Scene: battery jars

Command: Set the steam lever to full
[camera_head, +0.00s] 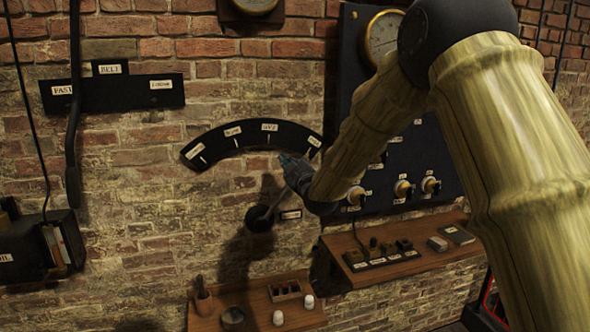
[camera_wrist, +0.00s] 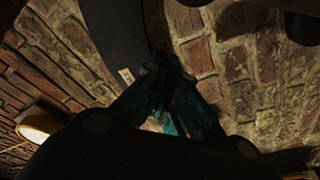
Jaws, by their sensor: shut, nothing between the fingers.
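The steam lever (camera_head: 273,205) is a thin bar on the brick wall, rising up and right from a dark round pivot (camera_head: 259,219). Its upper end is hidden at my gripper. Above it is a black curved scale (camera_head: 232,139) with several white labels and tick marks; the labels are too small to read surely. My gripper (camera_head: 287,162) is shut at the scale's lower edge, right of its middle, beside the lever. I cannot tell whether it touches the lever. In the wrist view my gripper (camera_wrist: 166,72) shows its teal fingers closed together, with the dark scale (camera_wrist: 112,32) behind.
A black panel with knobs (camera_head: 403,188) and a gauge (camera_head: 383,38) stands right, partly behind my arm. Wooden shelves (camera_head: 402,262) (camera_head: 252,318) with small items jut out below. A long dark lever (camera_head: 73,120) hangs at left. The wall between is clear.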

